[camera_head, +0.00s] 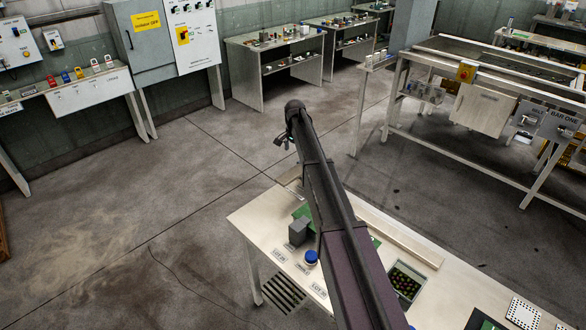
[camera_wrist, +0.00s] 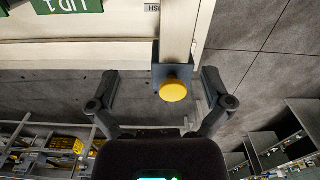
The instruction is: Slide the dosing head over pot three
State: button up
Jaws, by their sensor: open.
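My gripper (camera_wrist: 160,76) is open and empty in the wrist view, its two dark fingers spread wide. A round yellow knob (camera_wrist: 173,90) on a dark block (camera_wrist: 158,72) shows between and beyond the fingers, apart from them as far as I can tell. The block sits at the end of a pale bar (camera_wrist: 177,35); it may be the dosing head, but I cannot be sure. In the head view my arm hides part of the bench (camera_head: 258,222). A blue-lidded pot (camera_head: 311,257) and a grey block (camera_head: 298,231) stand left of the arm. I cannot make out pot three.
A pale rail (camera_head: 400,236) runs along the bench's far side. A dark tray of small round items (camera_head: 405,280) lies right of my arm. A green sign (camera_wrist: 68,5) shows in the wrist view. Open floor (camera_head: 200,190) surrounds the bench; a large framed machine (camera_head: 480,100) stands behind right.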

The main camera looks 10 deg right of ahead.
aim_at(294, 172)
jog(key=w, duration=0.3)
jog(key=shift+w+r+m, duration=0.4)
jog(key=shift+f, duration=0.25)
notch_tip(294, 172, down, 13)
jog(key=b, duration=1.3)
jog(key=shift+f, duration=0.2)
jog(key=c, duration=1.1)
jog(key=shift+o, duration=0.3)
jog(key=shift+s+d, duration=0.1)
